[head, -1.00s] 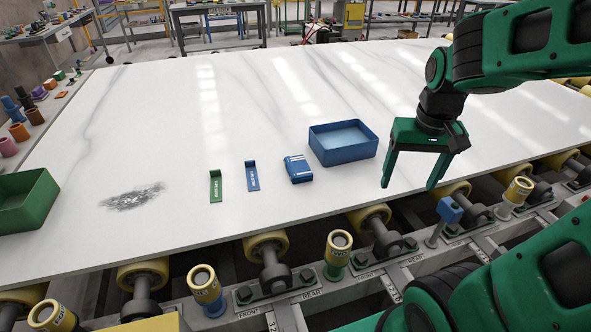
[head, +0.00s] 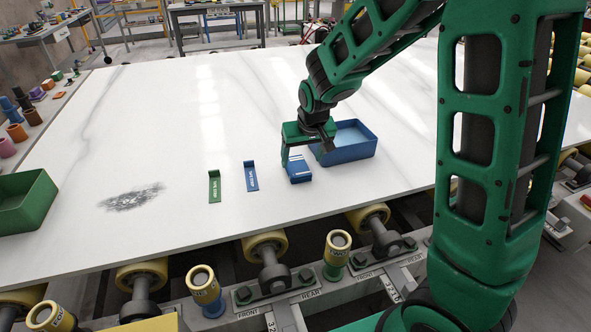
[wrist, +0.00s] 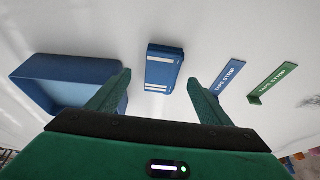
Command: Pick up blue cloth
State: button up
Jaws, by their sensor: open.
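The blue cloth (head: 298,170) is a small folded blue block with white stripes, lying on the white slab left of the blue tray. In the wrist view the cloth (wrist: 164,68) lies ahead of and between my open fingers. My gripper (head: 304,163) is above the cloth in the head view, partly covering it. My gripper (wrist: 163,88) is open and empty in the wrist view, its green fingers apart on either side. I cannot tell the exact height left between the fingertips and the cloth.
A blue tray (head: 352,152) stands close to the right of the cloth. A blue tape strip (head: 251,177) and a green tape strip (head: 214,187) lie to its left. A green bin (head: 40,205) is at the far left, near a dark smudge (head: 132,197) on the slab (head: 110,130).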

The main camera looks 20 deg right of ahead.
aim_at(298, 167)
jog(key=shift+a+x, duration=0.15)
jog(key=shift+x, duration=1.35)
jog(key=shift+a+x, duration=0.1)
jog(key=shift+x, duration=1.4)
jog(key=shift+w+r, duration=0.1)
jog(key=shift+w, duration=0.1)
jog(key=c, duration=1.1)
jog(key=shift+c, duration=0.2)
jog(key=shift+r, duration=0.1)
